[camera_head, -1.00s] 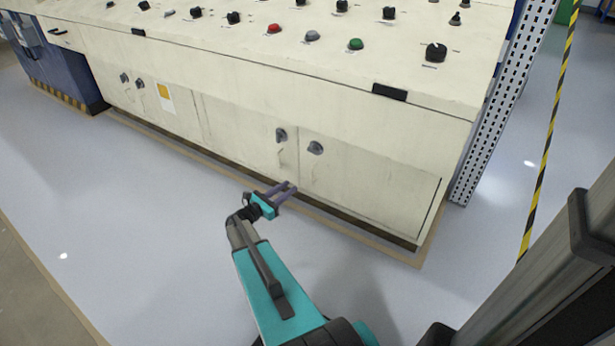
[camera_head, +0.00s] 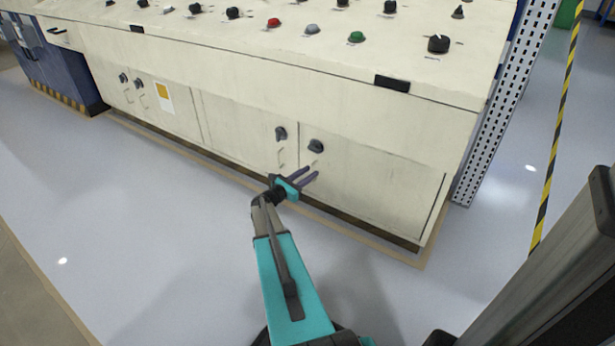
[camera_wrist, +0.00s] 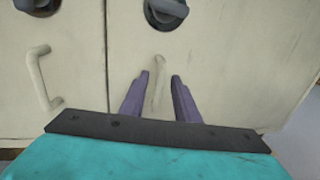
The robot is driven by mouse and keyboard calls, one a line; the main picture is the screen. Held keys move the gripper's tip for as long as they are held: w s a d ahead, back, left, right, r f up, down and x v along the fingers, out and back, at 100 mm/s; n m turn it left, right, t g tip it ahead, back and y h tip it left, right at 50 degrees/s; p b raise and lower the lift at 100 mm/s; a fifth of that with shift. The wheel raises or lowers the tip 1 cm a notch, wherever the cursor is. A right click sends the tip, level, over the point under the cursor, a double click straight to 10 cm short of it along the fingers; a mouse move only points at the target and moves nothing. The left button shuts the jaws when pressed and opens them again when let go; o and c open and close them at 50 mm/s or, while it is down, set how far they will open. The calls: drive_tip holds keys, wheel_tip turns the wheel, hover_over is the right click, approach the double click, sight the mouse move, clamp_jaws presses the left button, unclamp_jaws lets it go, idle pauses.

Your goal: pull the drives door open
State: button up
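The cream control desk has a right cabinet door (camera_head: 375,185) in its front, shut, with a dark round latch (camera_head: 316,146) near its left edge. No door label is readable. Below the latch is a thin pale upright pull handle, clear in the wrist view (camera_wrist: 158,84). My gripper (camera_head: 311,173) is low in front of this door, open and empty. In the wrist view its two purple fingers (camera_wrist: 160,77) point at the door, one on each side of the handle in the picture. I cannot tell whether the tips reach around it. Contact is not visible.
The neighbouring door has its own latch (camera_head: 281,133) and pale handle (camera_wrist: 42,78), just left. Another door pair with a yellow-white label (camera_head: 164,97) is further left. A perforated metal post (camera_head: 500,120) stands at the desk's right end. Grey floor (camera_head: 150,215) in front is clear.

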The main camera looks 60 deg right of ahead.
drive_tip(key=shift+d, duration=0.15)
clamp_jaws()
drive_tip(key=shift+s, duration=0.1)
